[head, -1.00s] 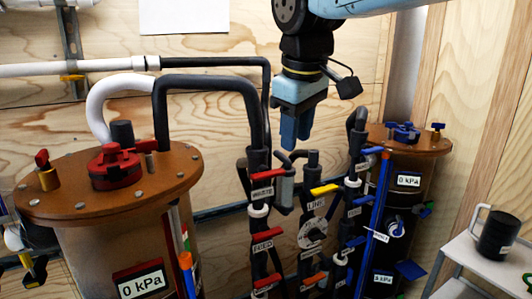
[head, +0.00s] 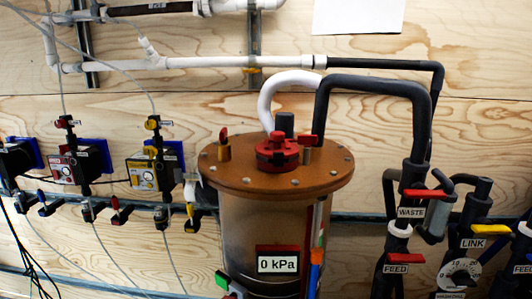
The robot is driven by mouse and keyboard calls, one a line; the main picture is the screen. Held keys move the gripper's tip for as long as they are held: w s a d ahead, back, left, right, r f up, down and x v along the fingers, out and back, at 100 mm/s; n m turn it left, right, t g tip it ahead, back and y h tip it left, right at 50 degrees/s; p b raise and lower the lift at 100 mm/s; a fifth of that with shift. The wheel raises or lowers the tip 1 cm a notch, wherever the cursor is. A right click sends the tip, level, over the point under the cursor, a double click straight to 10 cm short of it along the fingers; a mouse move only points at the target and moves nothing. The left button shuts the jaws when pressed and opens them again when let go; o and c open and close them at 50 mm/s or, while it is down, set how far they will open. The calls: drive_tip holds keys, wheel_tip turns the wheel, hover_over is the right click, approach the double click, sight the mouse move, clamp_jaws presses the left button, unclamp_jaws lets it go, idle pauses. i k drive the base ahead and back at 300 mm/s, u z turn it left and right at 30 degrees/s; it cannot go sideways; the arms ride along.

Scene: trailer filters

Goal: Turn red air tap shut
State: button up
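Several red-handled taps show in the head view, and I cannot tell which is the red air tap. One red tap (head: 66,122) is on the thin line above a red-fronted box (head: 62,169) on the left wall. Another small red-handled tap (head: 119,211) sits in the row below the boxes. A brass tap with a red handle (head: 224,145) stands on the brown lid of the tank (head: 235,180), left of the red central cap (head: 277,152). My gripper is not in view.
The tank's display reads 0 kPa (head: 278,264). Black pipes with red WASTE (head: 424,194) and FEED (head: 404,257) handles and a yellow LINK handle (head: 492,229) stand at the right. Thin tubes and black cables (head: 28,245) hang at the left.

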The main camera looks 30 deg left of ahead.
sight(223, 134)
drive_tip(key=z, duration=1.65)
drive_tip(key=i, duration=0.1)
drive_tip(key=u, duration=3.4)
drive_tip(key=k, duration=0.9)
drive_tip(key=u, duration=0.25)
drive_tip(key=i, duration=0.85)
drive_tip(key=z, duration=0.1)
